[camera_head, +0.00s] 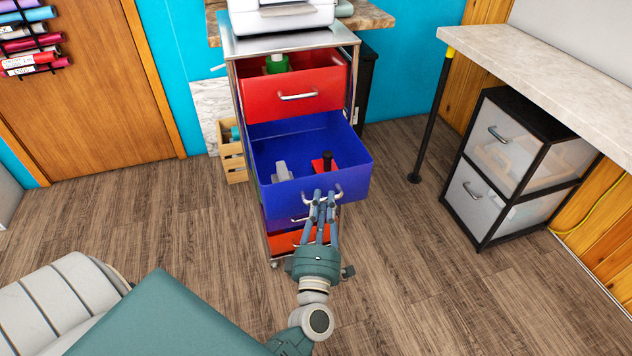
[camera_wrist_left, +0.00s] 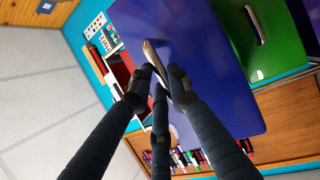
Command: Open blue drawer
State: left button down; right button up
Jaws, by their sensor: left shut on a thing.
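The blue drawer (camera_head: 285,201) is pulled well out of the metal drawer cart in the head view. Inside it are a pale grey item (camera_head: 281,172) and a red item with a black top (camera_head: 325,164). My left gripper (camera_head: 319,197) is at the drawer's front, its fingers shut on the silver handle (camera_head: 338,194). In the left wrist view the blue drawer front (camera_wrist_left: 207,60) is close, with my left gripper (camera_wrist_left: 162,82) around the handle (camera_wrist_left: 154,55). The fingers partly hide the handle. My right gripper does not show.
The red drawer (camera_head: 310,105) above is partly open. A wooden crate (camera_head: 233,161) stands left of the cart. A grey drawer unit (camera_head: 488,190) and a table leg (camera_head: 432,120) stand at the right. The floor (camera_head: 420,265) in front is clear.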

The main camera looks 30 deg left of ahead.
pick_arm(q)
jog(key=shift+s+d, duration=1.9)
jog(key=shift+d, duration=0.2)
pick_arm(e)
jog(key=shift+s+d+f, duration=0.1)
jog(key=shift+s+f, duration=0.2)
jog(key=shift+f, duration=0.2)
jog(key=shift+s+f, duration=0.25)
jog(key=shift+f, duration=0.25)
pick_arm(q)
jog(key=c, duration=1.6)
grip_release()
jog(key=v, duration=1.2)
jog(key=shift+f, duration=0.1)
